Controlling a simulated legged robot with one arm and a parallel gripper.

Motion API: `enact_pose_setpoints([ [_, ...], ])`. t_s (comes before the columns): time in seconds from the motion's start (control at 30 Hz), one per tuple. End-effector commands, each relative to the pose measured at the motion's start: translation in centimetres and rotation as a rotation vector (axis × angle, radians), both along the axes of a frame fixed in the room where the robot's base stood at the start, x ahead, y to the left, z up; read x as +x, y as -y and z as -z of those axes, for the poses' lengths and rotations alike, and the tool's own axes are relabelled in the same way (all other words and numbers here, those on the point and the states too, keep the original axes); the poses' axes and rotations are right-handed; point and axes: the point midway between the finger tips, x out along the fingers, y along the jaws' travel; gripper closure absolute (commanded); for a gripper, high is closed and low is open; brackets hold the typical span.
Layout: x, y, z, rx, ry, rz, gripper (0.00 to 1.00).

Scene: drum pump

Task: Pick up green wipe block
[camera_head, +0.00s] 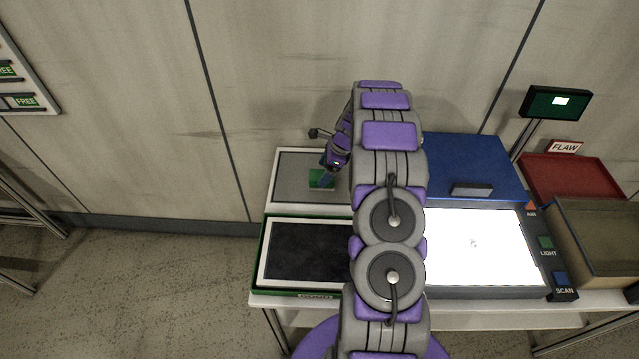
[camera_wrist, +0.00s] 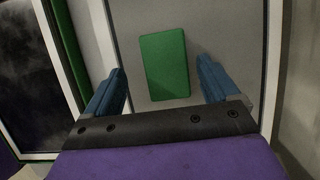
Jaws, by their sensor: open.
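The green wipe block (camera_wrist: 165,64) lies flat on a grey tray surface (camera_wrist: 215,30) in the wrist view, ahead of and between my two blue fingers. My gripper (camera_wrist: 161,75) is open, with the fingers on either side of the block and a gap at each side. In the head view the green block (camera_head: 317,181) shows on the grey tray (camera_head: 290,165) at the back left of the table. My gripper (camera_head: 326,176) is over it there and partly covers it.
A dark panel in a white and green frame (camera_head: 264,262) is in front of the grey tray. To the right are a blue lid (camera_head: 470,155), a lit white panel (camera_head: 480,250), a red tray (camera_head: 575,178), an open box (camera_head: 600,215) and a monitor (camera_head: 557,102). The wall stands close behind.

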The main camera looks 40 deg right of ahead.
Motion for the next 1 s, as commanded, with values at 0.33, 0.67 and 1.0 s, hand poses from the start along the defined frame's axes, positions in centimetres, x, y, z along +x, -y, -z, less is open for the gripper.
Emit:
enact_pose_setpoints([
  [0.33,0.7,-0.6,2.4,-0.002,0.002,0.001,0.12],
  [0.67,1.6,-1.8,5.1,-0.005,0.004,0.001,0.12],
  [1.0,1.6,-1.6,5.1,-0.002,0.003,0.002,0.31],
])
